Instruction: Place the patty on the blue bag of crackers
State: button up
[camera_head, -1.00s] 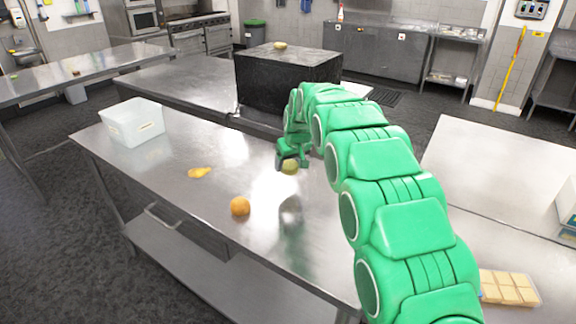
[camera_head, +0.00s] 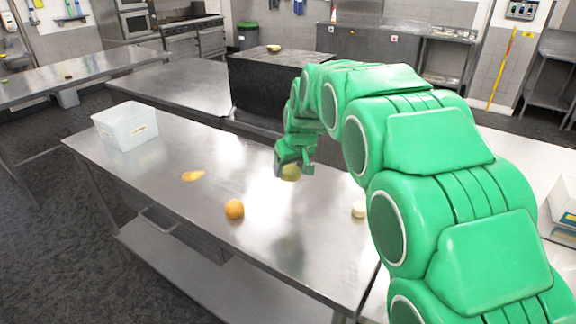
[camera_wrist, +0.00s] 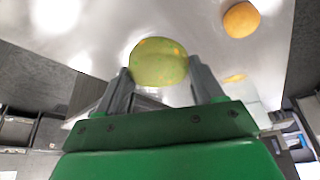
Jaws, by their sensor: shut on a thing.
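My gripper (camera_head: 293,165) is shut on a rounded greenish-yellow thing (camera_head: 290,173) above the middle steel table. I cannot pick out a patty for certain. The blue bag of crackers does not show now; my arm covers the right foreground, where a packet of pale squares showed earlier.
On the steel table (camera_head: 215,160) are an orange (camera_head: 234,209), a yellow pear-like thing (camera_head: 193,176), a pale round thing (camera_head: 358,209) and a white bin (camera_head: 127,127). A black block (camera_head: 268,82) stands behind. A white box (camera_head: 563,205) is at the right edge.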

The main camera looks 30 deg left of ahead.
jog(key=shift+s+d+r, duration=0.15)
jog(key=shift+s+d, duration=0.1)
